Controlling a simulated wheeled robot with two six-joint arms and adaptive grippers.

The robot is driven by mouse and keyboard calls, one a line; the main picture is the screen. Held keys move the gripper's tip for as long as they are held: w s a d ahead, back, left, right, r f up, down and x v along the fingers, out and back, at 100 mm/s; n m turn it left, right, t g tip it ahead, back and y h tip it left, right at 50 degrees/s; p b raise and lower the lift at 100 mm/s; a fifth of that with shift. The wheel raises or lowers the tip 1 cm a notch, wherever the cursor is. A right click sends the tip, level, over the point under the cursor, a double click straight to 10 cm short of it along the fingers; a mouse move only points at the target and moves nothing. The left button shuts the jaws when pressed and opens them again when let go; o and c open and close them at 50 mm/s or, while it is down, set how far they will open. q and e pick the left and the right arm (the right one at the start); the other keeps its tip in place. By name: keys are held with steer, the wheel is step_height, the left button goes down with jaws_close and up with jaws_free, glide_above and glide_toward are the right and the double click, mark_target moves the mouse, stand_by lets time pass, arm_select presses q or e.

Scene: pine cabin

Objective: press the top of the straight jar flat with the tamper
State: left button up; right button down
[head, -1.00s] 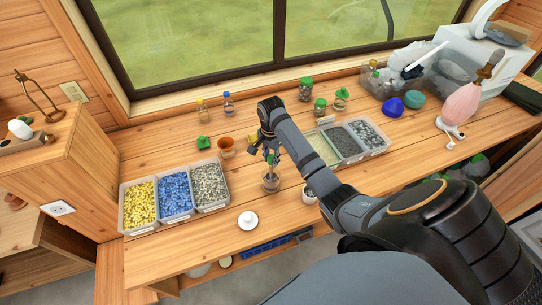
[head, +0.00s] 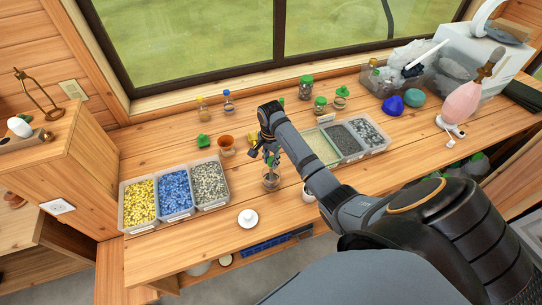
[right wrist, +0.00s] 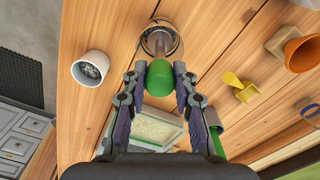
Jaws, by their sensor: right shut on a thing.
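My right gripper (head: 271,153) is over the clear straight jar (head: 271,183), which stands upright near the table's front. In the right wrist view, my right gripper (right wrist: 160,88) is shut on the tamper's green handle (right wrist: 160,76). The tamper's shaft points down at the jar (right wrist: 160,40), and its lower end lies within the jar's rim outline. The jar's fill is mostly hidden, so I cannot tell whether the tamper touches it. My left gripper is out of view.
Bins of yellow (head: 139,204), blue (head: 175,193) and grey (head: 209,183) pieces stand left of the jar. A white lid (head: 248,219) lies in front. A white cup of gravel (right wrist: 88,69), an orange pot (head: 226,146) and a yellow scoop (right wrist: 240,87) are nearby. More trays (head: 362,156) stand right.

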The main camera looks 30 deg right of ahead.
steer(key=shift+f, duration=0.1)
stand_by(0.3)
steer(key=shift+f, duration=0.95)
steer(key=shift+f, duration=0.2)
steer(key=shift+s, duration=0.1)
stand_by(1.5)
steer(key=shift+p, duration=0.3)
